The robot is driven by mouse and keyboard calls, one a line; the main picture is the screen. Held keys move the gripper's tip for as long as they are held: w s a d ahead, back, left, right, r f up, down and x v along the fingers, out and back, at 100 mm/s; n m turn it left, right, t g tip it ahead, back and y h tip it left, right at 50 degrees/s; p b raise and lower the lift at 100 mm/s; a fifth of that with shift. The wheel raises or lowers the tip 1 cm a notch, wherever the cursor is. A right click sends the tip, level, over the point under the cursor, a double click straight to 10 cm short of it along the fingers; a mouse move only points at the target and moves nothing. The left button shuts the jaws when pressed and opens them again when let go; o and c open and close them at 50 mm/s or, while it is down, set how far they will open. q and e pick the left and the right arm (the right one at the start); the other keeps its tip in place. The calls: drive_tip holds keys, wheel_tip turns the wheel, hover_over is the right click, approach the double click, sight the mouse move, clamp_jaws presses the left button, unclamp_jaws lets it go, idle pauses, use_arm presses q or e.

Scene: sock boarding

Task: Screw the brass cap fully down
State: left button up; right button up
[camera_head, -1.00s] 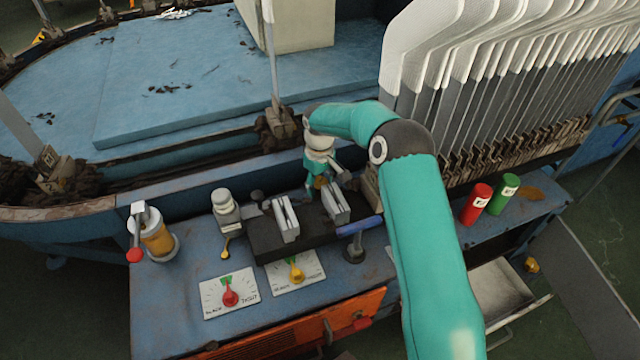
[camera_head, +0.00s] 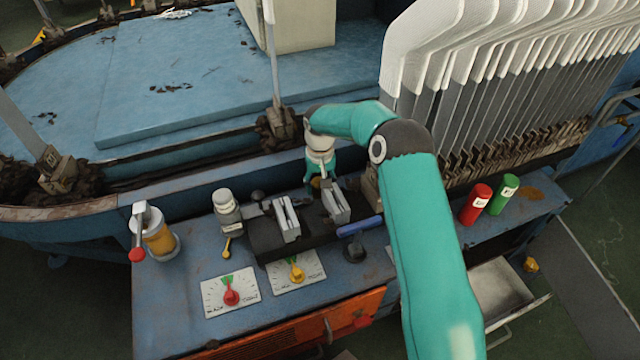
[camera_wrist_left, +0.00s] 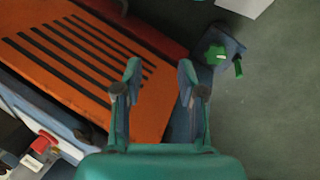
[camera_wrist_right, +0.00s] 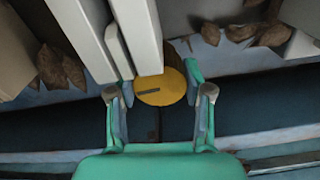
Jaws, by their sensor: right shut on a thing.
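The brass cap (camera_wrist_right: 160,88) is a round yellow disc with a dark slot or mark across it, seen from above in the right wrist view. My right gripper (camera_wrist_right: 157,90) is around the cap, shut on it with one finger at each side. In the head view the cap (camera_head: 317,183) shows as a small yellow patch under the right gripper (camera_head: 319,178), behind the grey vise jaws. The thread and seat beneath the cap are hidden. My left gripper (camera_wrist_left: 158,75) is open and empty above the floor beside an orange slatted panel; it is outside the head view.
The vise-like jaws (camera_head: 337,205) stand close in front of the right gripper. A blue-handled lever (camera_head: 358,228), two dial plates (camera_head: 229,293), a jar (camera_head: 226,209), and red (camera_head: 476,204) and green (camera_head: 503,194) cans stand on the blue bench. Sock boards (camera_head: 490,100) rise behind at right.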

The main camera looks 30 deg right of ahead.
sight(319, 182)
drive_tip(key=shift+m, duration=0.6)
drive_tip(key=o, duration=1.2)
drive_tip(key=shift+c, duration=0.2)
wheel_tip(319, 182, up, 11)
drive_tip(key=shift+w+f, duration=0.1)
drive_tip(key=shift+r, duration=0.55)
